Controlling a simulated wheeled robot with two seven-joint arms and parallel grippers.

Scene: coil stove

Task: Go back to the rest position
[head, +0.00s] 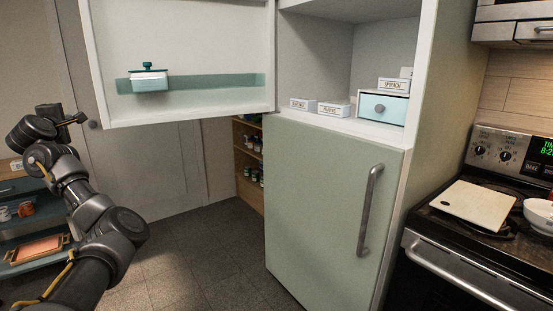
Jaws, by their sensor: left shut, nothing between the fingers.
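My left arm comes up from the bottom left, bent at the elbow. Its black left gripper (80,117) is at the upper end, pointing right, shut and empty. It is held in the air in front of the grey door, to the left of the open freezer door (185,104), and appears apart from both. My right gripper is not in view.
The open freezer compartment holds small labelled boxes (335,109) and a light-blue drawer (381,108). The green fridge door (325,210) below is shut. A stove (470,237) with a cutting board (474,204) and white bowl (539,214) stands right. A dark cart (30,187) stands left. The middle floor is clear.

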